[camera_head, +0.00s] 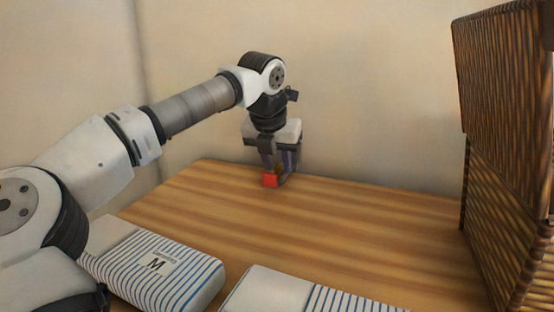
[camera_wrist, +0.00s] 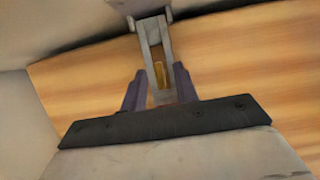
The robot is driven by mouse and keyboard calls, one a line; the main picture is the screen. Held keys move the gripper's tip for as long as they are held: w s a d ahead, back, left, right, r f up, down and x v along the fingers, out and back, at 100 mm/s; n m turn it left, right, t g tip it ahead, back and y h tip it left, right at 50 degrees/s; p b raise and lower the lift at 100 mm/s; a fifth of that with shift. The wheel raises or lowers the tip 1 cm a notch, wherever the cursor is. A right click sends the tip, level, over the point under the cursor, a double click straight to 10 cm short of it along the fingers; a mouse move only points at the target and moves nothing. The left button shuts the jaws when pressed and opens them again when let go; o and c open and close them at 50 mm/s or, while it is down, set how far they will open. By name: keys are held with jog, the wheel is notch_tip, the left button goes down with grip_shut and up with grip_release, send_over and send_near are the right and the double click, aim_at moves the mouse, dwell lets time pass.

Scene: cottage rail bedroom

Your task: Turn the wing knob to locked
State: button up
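My gripper (camera_head: 279,172) points down at the back of the wooden table, its two dark purple fingers apart. A small red piece (camera_head: 271,181) sits at the fingertips in the head view. In the wrist view, a narrow brass-coloured piece, which looks like the wing knob (camera_wrist: 160,75), stands between the fingers (camera_wrist: 160,84) in front of a long grey fixture (camera_wrist: 153,32). Gaps show between the brass piece and the fingers, though contact lower down is hidden. I cannot read any locked mark or tell the knob's angle exactly.
The wooden table (camera_head: 330,225) is clear in its middle. A blue-striped packet (camera_head: 190,275) marked M lies at the front left, with a second striped packet (camera_head: 335,300) beside it. A tall woven wicker panel (camera_head: 495,150) stands at the right. A plain wall (camera_head: 370,90) is close behind.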

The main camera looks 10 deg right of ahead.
grip_shut()
jog(key=shift+n, duration=0.4)
jog(key=shift+d+n+y+b, duration=0.1)
jog(key=shift+n+y+b, duration=0.35)
jog(key=shift+n, duration=0.15)
jog(key=n+y, duration=0.1)
jog(key=n, duration=0.2)
jog(key=shift+d+t, duration=0.1)
jog(key=shift+t, duration=0.3)
jog(key=n+y, duration=0.2)
jog(key=n, duration=0.3)
jog(key=shift+d, duration=0.1)
jog(key=shift+n, duration=0.3)
